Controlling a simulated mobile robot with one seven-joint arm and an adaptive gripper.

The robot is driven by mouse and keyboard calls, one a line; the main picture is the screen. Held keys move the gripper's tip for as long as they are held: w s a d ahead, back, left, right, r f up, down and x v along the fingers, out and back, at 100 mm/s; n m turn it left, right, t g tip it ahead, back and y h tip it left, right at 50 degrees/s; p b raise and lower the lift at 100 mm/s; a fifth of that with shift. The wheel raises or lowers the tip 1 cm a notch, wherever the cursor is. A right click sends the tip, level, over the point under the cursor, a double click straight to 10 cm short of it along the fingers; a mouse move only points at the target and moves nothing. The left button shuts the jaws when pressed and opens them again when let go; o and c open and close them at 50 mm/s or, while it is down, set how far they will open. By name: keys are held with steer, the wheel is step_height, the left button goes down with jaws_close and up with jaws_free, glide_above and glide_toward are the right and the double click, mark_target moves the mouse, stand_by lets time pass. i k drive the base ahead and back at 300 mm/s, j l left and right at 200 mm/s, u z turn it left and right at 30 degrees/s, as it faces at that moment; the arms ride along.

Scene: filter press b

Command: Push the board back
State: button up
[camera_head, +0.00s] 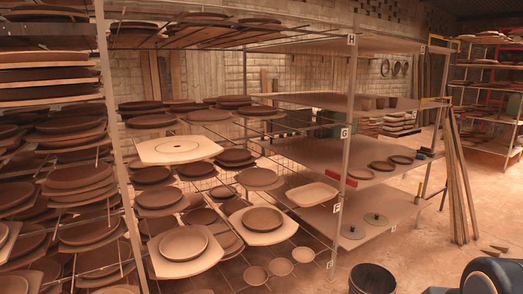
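Several pale ware boards lie on the wire rack, and I cannot tell which one is the task's board. One board (168,268) at the lower left carries a stacked round plate and reaches toward the rack's front. Another board (270,238) to its right carries a dark round plate and also reaches toward the front. A third, pale board (158,152) with a light disc on it lies on a higher level. My gripper is not in view. A dark rounded part at the bottom right corner is probably mine.
A rack post (122,160) stands at the left, and another post (344,150) stands right of the wire rack. A dark bucket (372,278) stands on the floor. Planks (459,180) lean at the right. Open floor lies in front of the right shelves.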

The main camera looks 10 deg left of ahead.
mark_target(178, 149)
steer(key=u, duration=1.3)
